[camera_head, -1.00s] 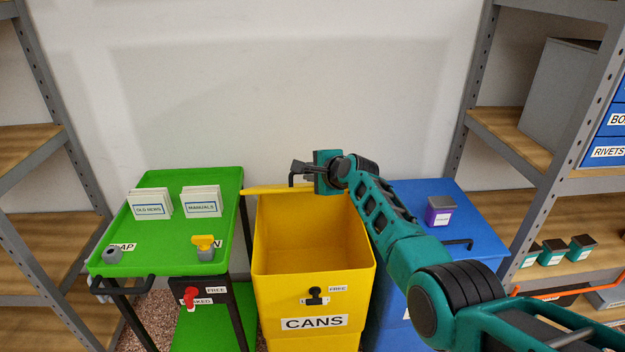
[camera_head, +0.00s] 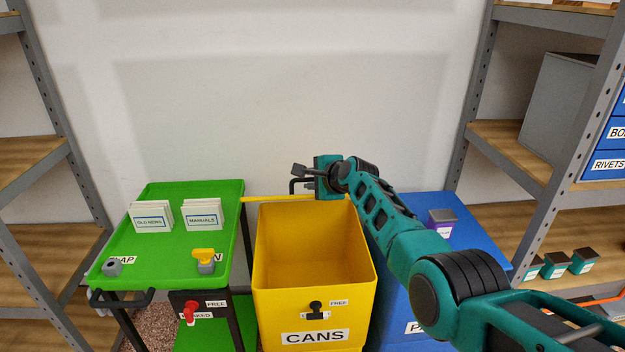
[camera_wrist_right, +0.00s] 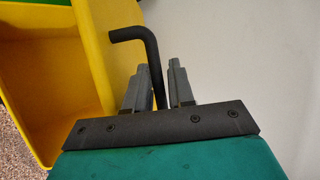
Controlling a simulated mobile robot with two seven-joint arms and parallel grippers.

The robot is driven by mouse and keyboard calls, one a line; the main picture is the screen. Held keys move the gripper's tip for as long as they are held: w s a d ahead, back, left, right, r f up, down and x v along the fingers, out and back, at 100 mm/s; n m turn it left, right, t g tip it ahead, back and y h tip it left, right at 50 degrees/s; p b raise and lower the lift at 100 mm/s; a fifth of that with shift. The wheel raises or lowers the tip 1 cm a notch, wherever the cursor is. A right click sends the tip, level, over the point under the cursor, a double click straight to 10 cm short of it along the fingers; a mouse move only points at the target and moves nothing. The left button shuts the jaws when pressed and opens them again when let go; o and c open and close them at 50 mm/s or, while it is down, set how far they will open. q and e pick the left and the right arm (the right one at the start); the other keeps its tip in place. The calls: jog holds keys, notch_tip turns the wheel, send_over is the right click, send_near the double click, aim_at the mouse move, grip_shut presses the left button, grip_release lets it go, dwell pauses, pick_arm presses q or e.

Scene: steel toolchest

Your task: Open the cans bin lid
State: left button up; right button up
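The yellow cans bin (camera_head: 314,310) stands in the middle of the head view, with its open top showing the empty inside. Its lid (camera_head: 270,199) shows edge-on as a thin yellow strip at the back rim, and as a yellow strip in the right wrist view (camera_wrist_right: 92,50). A black bent handle (camera_wrist_right: 150,48) sticks out from the lid. My right gripper (camera_head: 301,171) is at the back of the bin; in the wrist view its two grey fingers (camera_wrist_right: 158,85) close around the handle, with little space beside it. My left gripper is out of view.
A green cart (camera_head: 170,245) with label holders stands at left. Metal shelves flank both sides; a bare wall (camera_head: 280,100) is behind.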

jog(key=shift+s, duration=0.1)
jog(key=shift+s+d+r+p, duration=0.3)
jog(key=shift+s+r+p, duration=0.15)
jog(key=shift+p, duration=0.35)
jog(key=shift+p+v, duration=0.5)
jog(key=shift+v, duration=0.25)
jog(key=v, duration=1)
jog(key=shift+f, duration=0.15)
